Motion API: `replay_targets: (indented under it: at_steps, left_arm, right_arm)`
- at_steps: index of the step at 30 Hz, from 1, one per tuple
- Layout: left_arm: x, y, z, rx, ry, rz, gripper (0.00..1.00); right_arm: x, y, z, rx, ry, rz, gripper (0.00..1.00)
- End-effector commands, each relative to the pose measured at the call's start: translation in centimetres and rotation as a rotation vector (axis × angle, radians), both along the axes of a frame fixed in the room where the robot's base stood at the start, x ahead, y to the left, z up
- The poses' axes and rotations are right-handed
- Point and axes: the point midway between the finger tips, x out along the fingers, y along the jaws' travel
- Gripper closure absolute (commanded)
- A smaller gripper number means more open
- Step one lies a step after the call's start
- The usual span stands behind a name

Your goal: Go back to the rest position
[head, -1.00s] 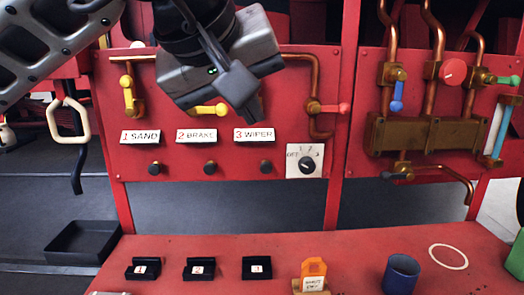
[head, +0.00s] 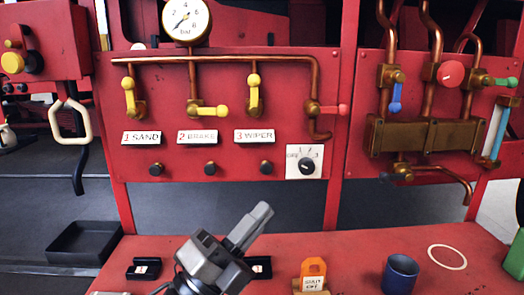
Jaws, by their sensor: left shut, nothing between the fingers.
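My left gripper (head: 248,232) is low in the head view, over the red table (head: 370,250), pointing up and right. Its fingers look closed together with nothing between them. It hides the block labelled 2 and part of the black block (head: 262,266) to its right. My right gripper is out of view. On the red panel behind, the yellow lever above the SAND label (head: 141,137) points up. The one above BRAKE (head: 197,137) lies sideways, and the one above WIPER (head: 254,136) points up.
On the table stand a black block labelled 1 (head: 144,269), an orange tag (head: 313,270), a blue cup (head: 400,274) and a pale ring (head: 447,257). A black tray (head: 85,241) is at the left. A pressure gauge (head: 186,21) tops the pipework. A rotary switch (head: 306,166) is on the panel.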

Motion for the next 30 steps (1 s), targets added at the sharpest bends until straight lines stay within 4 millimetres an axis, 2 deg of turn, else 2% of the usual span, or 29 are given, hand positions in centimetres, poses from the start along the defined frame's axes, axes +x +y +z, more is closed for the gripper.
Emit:
replay_targets:
  at_steps: [1, 4, 7, 9, 12, 15, 18, 21, 24, 30]
  left_arm:
    - [0.7, 1.7, -3.9, -0.093, 0.213, 0.024, 1.0]
    - [1.0, 4.9, -10.8, -0.27, 0.576, 0.074, 1.0]
    - [-0.4, 7.7, -17.8, -0.436, 0.899, 0.137, 1.0]
    - [-2.3, 9.3, -22.6, -0.547, 1.105, 0.189, 1.0]
    - [-5.9, 11.2, -28.4, -0.698, 1.358, 0.265, 1.0]
    - [-9.6, 12.5, -32.5, -0.818, 1.549, 0.337, 1.0]
    - [-12.5, 13.3, -35.1, -0.902, 1.676, 0.391, 1.0]
    - [-14.1, 13.7, -36.4, -0.948, 1.742, 0.423, 1.0]
    - [-14.7, 13.8, -36.8, -0.966, 1.765, 0.433, 1.0]
    - [-14.6, 13.7, -36.8, -0.963, 1.763, 0.433, 1.0]
  right_arm:
    - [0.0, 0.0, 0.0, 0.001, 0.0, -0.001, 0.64]
    - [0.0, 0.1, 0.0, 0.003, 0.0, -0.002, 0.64]
    - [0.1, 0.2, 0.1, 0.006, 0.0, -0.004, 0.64]
    - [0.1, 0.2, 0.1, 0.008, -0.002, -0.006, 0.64]
    - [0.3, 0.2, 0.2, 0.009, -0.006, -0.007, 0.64]
    - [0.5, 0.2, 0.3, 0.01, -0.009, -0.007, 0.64]
    - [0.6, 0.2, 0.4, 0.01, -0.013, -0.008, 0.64]
    - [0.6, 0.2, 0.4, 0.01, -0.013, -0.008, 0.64]
    - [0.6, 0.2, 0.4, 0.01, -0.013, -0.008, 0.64]
    - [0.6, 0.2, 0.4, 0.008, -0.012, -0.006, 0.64]
